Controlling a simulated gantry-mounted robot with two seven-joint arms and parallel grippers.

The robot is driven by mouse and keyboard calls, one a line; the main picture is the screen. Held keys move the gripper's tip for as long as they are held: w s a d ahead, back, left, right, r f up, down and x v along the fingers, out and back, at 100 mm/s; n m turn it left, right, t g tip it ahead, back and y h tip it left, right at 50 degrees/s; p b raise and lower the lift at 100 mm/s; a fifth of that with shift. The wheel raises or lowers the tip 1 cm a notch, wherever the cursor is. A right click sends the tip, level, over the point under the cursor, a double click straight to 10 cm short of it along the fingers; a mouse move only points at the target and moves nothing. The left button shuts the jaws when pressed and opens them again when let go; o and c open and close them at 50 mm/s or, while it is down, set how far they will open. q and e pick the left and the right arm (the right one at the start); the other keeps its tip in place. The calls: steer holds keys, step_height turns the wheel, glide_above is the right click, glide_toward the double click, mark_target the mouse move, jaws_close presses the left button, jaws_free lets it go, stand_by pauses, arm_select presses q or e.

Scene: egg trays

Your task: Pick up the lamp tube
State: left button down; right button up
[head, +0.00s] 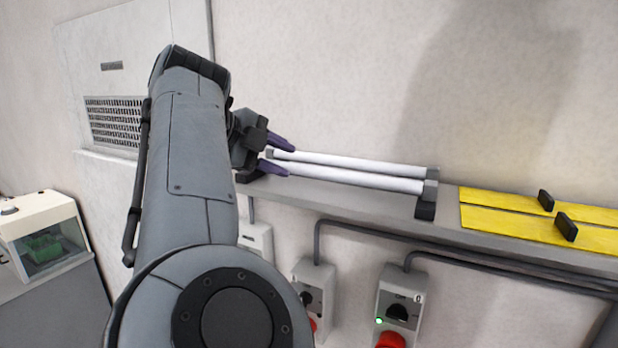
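Two white lamp tubes lie side by side on a grey shelf in the head view, a far one (350,162) and a near one (350,177). Their right ends sit in a dark holder (427,200). One fingertip shows behind the far tube's end and the other at the near tube's end. I cannot tell whether they touch the tubes. The left ends are partly hidden by the gripper.
The shelf (335,195) runs along the wall. Yellow panels (490,213) with black handles (566,227) lie to the right of the tubes. Switch boxes (398,300) and grey conduits hang below. A glass-fronted case (48,240) stands at the far left.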

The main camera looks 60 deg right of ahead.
mark_target(302, 167)
steer(key=shift+x, duration=2.7)
steer(key=shift+c, duration=0.2)
steer(key=c, duration=0.5)
steer(key=shift+a, duration=0.1)
steer(key=shift+c, duration=0.2)
steer(key=shift+r, duration=0.1)
